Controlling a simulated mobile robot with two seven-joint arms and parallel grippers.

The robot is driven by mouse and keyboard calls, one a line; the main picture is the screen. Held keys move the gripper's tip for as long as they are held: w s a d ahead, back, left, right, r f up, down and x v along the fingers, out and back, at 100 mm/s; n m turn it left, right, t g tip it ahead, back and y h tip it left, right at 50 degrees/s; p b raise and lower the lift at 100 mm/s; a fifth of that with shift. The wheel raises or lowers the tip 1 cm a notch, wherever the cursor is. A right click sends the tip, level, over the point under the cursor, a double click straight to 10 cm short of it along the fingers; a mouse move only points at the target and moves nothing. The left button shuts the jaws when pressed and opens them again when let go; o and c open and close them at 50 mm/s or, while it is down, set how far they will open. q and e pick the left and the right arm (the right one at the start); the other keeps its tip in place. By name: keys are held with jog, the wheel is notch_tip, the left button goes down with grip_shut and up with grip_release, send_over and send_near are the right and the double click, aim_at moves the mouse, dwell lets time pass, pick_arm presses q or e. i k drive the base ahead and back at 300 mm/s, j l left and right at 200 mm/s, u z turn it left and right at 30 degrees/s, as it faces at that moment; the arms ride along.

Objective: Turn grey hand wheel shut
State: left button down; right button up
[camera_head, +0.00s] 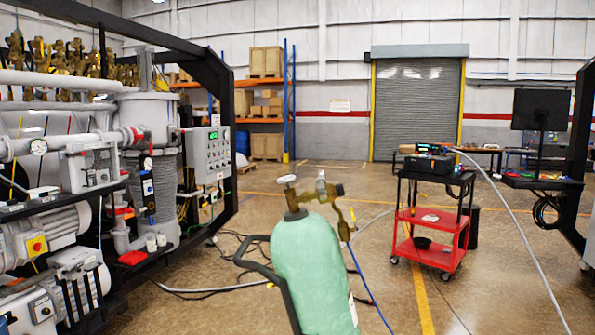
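A green gas cylinder (312,262) stands in the lower middle of the head view. On its top is a brass valve (293,197) with a small light grey hand wheel (286,179) at its upper left end. A brass regulator (337,190) extends to the right of the valve. A blue hose runs down from it toward the lower right. I cannot tell from this distance how far the wheel is turned. Neither of my grippers is in view.
The vacuum furnace frame with pumps and a grey control box (207,152) fills the left. A red cart (432,225) stands to the right, with a monitor (541,110) beyond. Hoses and cables lie across the floor around the cylinder. Open floor (390,285) lies right of the cylinder.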

aim_at(288, 178)
jog(key=i+j, duration=0.2)
jog(key=i+j+z, duration=0.15)
jog(key=j, duration=0.25)
jog(key=i+j, duration=0.15)
jog(key=j, duration=0.15)
jog(key=i+j+z, duration=0.1)
jog(key=j, duration=0.25)
jog(key=i+j+z, duration=0.1)
jog(key=i+j, duration=0.3)
jog(key=j, duration=0.3)
jog(key=z, duration=0.05)
